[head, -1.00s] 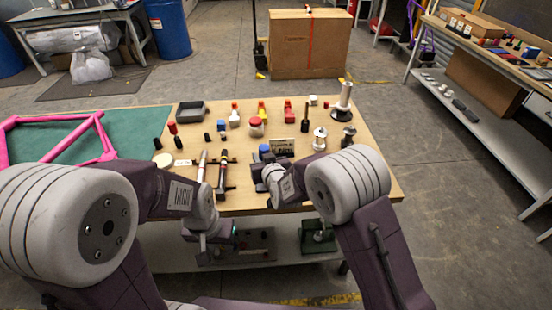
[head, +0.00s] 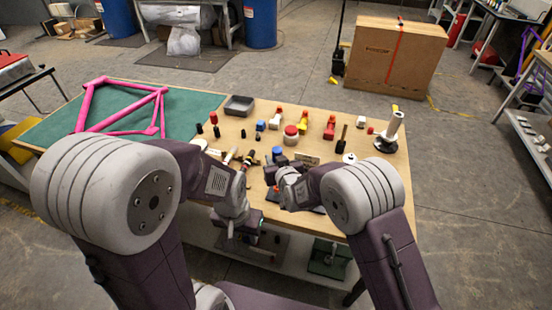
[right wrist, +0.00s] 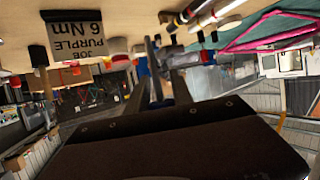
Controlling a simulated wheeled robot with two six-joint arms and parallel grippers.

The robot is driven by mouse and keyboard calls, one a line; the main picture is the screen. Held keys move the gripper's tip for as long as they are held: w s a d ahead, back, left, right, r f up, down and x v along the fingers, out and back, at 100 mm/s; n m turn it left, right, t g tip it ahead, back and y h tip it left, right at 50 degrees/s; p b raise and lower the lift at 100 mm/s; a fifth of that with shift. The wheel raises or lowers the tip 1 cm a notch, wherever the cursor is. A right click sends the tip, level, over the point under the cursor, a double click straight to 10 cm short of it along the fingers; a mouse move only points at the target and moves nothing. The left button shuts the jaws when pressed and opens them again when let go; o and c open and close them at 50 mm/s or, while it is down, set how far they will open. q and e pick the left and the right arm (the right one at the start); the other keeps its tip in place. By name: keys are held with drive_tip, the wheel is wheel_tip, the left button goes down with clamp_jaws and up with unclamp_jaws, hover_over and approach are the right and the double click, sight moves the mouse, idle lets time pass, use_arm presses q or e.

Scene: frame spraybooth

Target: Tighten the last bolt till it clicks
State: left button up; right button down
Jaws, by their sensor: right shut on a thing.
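A pink bike frame (head: 152,97) lies on the green mat (head: 190,125) at the table's left; I cannot make out a bolt. Two long tools, a pale-handled one (head: 231,154) and a dark one with a yellow band (head: 249,156), lie partly hidden behind my left wrist. My left gripper (head: 240,226) hangs near the table's front edge, its jaws unclear. My right gripper (head: 278,180) is over the table's front middle, near a blue-topped item (head: 277,151). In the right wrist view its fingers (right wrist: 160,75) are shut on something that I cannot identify.
A card reading "JOB PURPLE 6 Nm" (right wrist: 88,38) stands near my right gripper. Several red, yellow and white containers, a grey tray (head: 239,105) and a metal stand (head: 390,132) occupy the table's back. A large cardboard box (head: 395,58) stands on the floor behind.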

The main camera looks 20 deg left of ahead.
sight(277, 190)
wheel_tip(277, 190, down, 5)
drive_tip(key=b, duration=0.4)
drive_tip(key=shift+r+b, duration=0.1)
drive_tip(key=shift+b, duration=0.2)
drive_tip(key=shift+b, duration=0.45)
idle(0.9)
drive_tip(key=shift+f+b, duration=0.85)
drive_tip(key=shift+f, duration=0.15)
